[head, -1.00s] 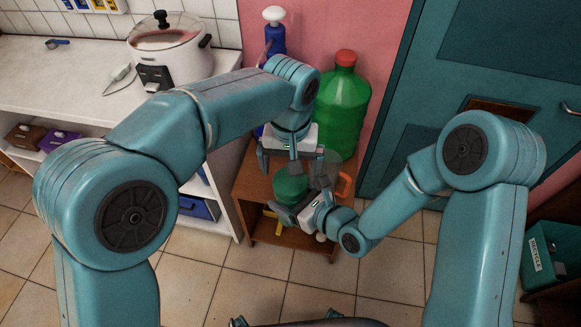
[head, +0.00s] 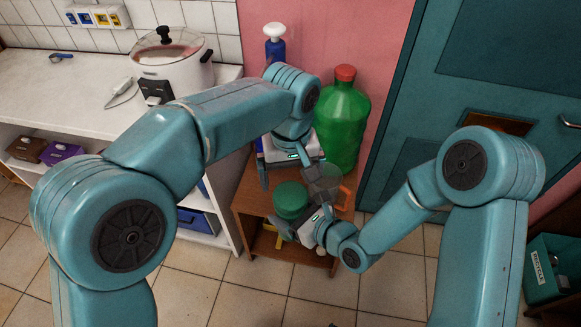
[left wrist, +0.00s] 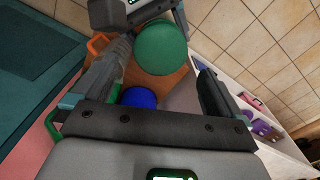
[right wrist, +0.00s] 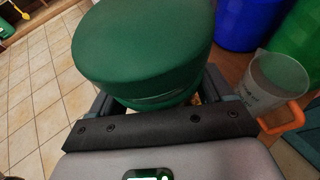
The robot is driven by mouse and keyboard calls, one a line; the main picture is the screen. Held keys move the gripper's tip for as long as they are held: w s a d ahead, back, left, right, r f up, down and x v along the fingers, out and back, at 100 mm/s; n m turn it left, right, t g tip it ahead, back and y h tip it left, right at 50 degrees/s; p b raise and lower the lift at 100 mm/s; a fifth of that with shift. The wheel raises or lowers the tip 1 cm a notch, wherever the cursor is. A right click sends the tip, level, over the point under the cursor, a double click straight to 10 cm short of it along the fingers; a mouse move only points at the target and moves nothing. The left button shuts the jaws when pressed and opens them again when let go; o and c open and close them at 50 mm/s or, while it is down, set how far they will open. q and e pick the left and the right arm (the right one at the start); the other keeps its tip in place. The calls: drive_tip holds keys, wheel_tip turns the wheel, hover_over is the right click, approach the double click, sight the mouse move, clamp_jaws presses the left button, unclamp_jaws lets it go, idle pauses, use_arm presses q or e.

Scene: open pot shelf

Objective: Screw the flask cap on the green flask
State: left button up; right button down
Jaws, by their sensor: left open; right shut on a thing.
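A dark green round flask (head: 292,200) with a wide flat top stands upright at the front of the brown shelf. In the right wrist view (right wrist: 150,50) a seam shows under the wide green top, which looks like a cap resting on it; I cannot tell how tight it is. My right gripper (head: 303,215) is shut on the flask from the front right, below that top. My left gripper (head: 288,177) is open and empty, pointing down just behind and above the flask. The green top also shows beyond its spread fingers in the left wrist view (left wrist: 162,47). The flask's lower body is mostly hidden.
A clear cup with an orange handle (head: 345,197) stands close right of the flask. The white counter (head: 75,90) is left.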

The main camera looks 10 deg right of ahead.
sight(291, 194)
use_arm(q)
wheel_tip(291, 194, down, 6)
idle(0.4)
drive_tip(key=c, duration=1.1)
drive_tip(key=shift+o, duration=0.2)
drive_tip(key=m, duration=0.3)
drive_tip(key=o, duration=1.1)
drive_tip(key=shift+c, duration=0.2)
drive_tip(key=shift+r, duration=0.1)
drive_tip(key=shift+r, duration=2.15)
